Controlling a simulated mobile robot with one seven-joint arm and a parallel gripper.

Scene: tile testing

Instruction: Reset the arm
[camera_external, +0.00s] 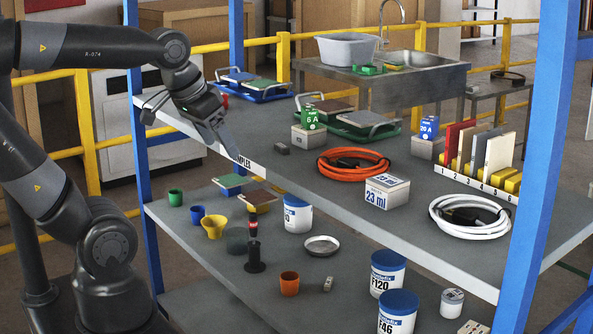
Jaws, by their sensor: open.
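My gripper (219,143) hangs at the end of my arm on the left of the view. It is open and points down and to the right, by the front left edge of the upper shelf (290,185). I see nothing between its fingers. The near side of the gripper hides part of the shelf edge and its label.
The upper shelf holds a coiled orange cable (352,162), a 23 ml box (387,191), a white cable (469,217) and a numbered tile rack (478,183). The lower shelf holds cups and tubs (297,214). A blue post (541,160) stands at right.

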